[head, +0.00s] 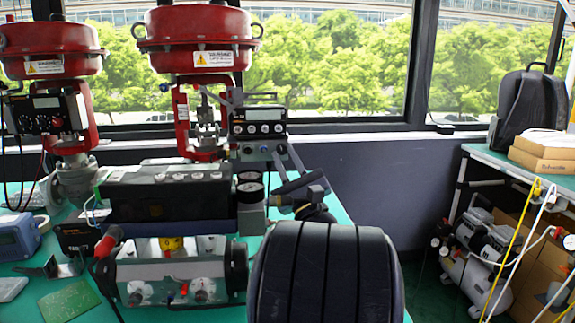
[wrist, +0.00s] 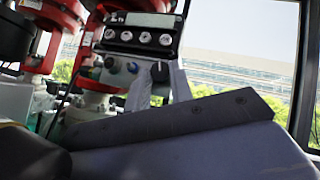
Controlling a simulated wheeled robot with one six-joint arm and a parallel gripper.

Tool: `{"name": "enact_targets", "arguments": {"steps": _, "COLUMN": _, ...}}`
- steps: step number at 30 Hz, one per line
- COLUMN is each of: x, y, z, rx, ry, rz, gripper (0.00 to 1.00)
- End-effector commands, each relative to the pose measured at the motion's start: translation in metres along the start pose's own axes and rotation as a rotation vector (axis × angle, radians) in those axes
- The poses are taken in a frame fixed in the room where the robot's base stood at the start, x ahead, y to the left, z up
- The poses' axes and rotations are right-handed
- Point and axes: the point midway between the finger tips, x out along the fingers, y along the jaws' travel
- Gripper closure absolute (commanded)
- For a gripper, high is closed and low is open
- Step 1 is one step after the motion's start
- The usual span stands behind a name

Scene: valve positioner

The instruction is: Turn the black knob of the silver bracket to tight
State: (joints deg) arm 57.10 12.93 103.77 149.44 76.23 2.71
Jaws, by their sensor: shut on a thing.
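A black knob (wrist: 160,72) shows at the top of the legs in the wrist view. My gripper (head: 290,186) is a dark shape in front of the bracket in the head view, shut on the black knob. The exact contact between fingers and knob is hidden. The dark gripper part (wrist: 170,120) covers the lower end of the legs in the wrist view. The knob's turn angle cannot be read.
Two red valve actuators (head: 200,45) (head: 48,50) rise behind. The positioner box (head: 257,122), gauges (head: 250,190) and a black manifold (head: 170,199) crowd the left of the gripper. A dark wall (head: 370,170) lies behind right. A side bench (head: 490,158) stands far right.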

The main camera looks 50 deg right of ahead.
Motion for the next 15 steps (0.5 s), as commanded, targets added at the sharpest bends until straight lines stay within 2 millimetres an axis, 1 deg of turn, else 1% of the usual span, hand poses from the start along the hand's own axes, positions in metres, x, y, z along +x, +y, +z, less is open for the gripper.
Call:
{"name": "enact_targets", "arguments": {"steps": 14, "x": 0.0001, "y": 0.0003, "z": -0.0004, "rx": 0.011, "ry": 0.002, "rz": -0.011, "gripper": 1.00}}
{"name": "enact_targets", "arguments": {"steps": 15, "x": 0.0001, "y": 0.0002, "z": -0.0004, "rx": 0.011, "ry": 0.002, "rz": -0.011, "gripper": 0.78}}
